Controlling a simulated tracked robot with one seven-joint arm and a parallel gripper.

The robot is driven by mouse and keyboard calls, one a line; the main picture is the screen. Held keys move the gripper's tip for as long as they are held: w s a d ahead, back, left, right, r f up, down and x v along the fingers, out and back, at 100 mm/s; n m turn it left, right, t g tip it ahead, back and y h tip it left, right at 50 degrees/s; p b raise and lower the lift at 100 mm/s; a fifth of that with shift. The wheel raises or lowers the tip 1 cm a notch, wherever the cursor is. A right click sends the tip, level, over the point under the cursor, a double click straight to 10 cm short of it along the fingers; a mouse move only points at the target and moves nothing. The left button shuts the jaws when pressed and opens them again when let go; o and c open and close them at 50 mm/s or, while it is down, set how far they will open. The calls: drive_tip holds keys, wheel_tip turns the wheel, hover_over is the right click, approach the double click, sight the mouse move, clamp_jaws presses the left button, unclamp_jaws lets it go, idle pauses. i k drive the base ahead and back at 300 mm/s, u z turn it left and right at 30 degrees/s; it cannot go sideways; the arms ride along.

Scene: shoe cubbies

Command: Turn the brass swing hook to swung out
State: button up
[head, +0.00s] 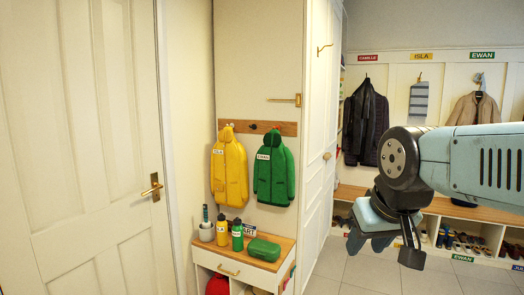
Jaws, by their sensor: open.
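A brass swing hook (297,100) is mounted on the pale side panel, above the wooden peg rail. Its thin arm points left and looks about level, close along the panel; how far it stands off the panel is hard to tell. My gripper (394,248) hangs at the right, in front of the bench and cubbies, with its fingers pointing down. It is open and empty, well apart from the hook and lower than it in the picture.
Yellow (229,170) and green (273,172) raincoats hang from the peg rail (262,127). Below, bottles and a green case (264,250) stand on a small cabinet. Tiled floor (350,272) shows clear between.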

sight(297, 100)
drive_tip(key=u, duration=0.25)
drive_tip(key=i, duration=0.5)
drive_tip(key=u, duration=0.65)
drive_tip(key=i, duration=1.65)
drive_tip(key=z, duration=0.7)
drive_tip(key=k, duration=0.85)
drive_tip(key=z, duration=0.25)
drive_tip(key=i, duration=0.7)
drive_tip(key=u, duration=0.05)
